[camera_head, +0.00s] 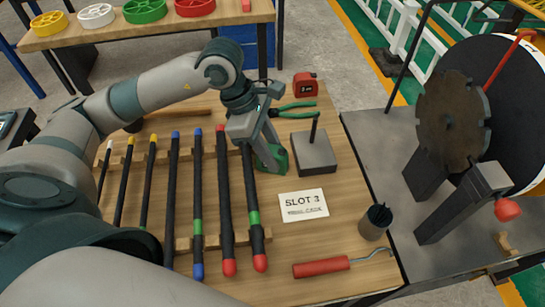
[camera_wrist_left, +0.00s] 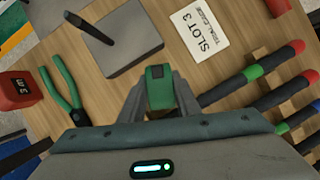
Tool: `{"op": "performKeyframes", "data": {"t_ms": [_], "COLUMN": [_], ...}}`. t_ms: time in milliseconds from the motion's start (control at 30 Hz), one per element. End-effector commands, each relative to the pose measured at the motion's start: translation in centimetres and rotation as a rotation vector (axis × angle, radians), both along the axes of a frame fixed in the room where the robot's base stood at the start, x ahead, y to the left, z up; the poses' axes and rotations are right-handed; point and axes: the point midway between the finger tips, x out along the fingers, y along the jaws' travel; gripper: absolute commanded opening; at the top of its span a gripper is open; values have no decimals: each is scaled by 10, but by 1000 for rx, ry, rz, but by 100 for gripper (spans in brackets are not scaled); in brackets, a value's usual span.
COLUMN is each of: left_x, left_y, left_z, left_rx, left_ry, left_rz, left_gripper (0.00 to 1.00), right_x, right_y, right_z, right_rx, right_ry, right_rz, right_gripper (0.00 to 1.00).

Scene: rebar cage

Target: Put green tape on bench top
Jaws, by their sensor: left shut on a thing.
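The green tape (camera_wrist_left: 160,88) is pinched between the fingers of my left gripper (camera_wrist_left: 161,95) in the wrist view. In the head view a bit of the green tape (camera_head: 283,160) shows at the fingertips of my left gripper (camera_head: 272,160), low over the wooden bench top (camera_head: 350,240). The fingers hide part of it, and I cannot tell whether it touches the wood. It is between the rebar row and the grey block with a post (camera_head: 314,153). My right gripper is not in view.
Several dark rebars (camera_head: 171,200) lie on wooden racks at left. Green-handled pliers (camera_head: 292,110), a red tape measure (camera_head: 305,85), a SLOT 3 card (camera_head: 303,205), a dark cup (camera_head: 375,222) and a red-handled hook tool (camera_head: 322,267) surround open wood. A toothed-disc machine (camera_head: 453,120) stands right.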

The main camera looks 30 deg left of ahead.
Motion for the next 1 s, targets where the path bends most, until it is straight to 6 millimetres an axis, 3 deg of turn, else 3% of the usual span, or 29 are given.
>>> {"op": "performKeyframes", "data": {"t_ms": [367, 667, 1000], "left_x": [1, 2, -4], "left_y": [0, 0, -60], "left_z": [7, 39, 76], "left_rx": [-2, -1, -4], "left_ry": [-3, -7, -7], "left_rz": [0, 0, -6], "left_gripper": [0, 0, 0], "right_x": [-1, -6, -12], "right_y": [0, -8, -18], "right_z": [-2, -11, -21], "right_rx": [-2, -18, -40], "right_ry": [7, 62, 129], "right_rz": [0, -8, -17], "right_gripper": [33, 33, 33]}}
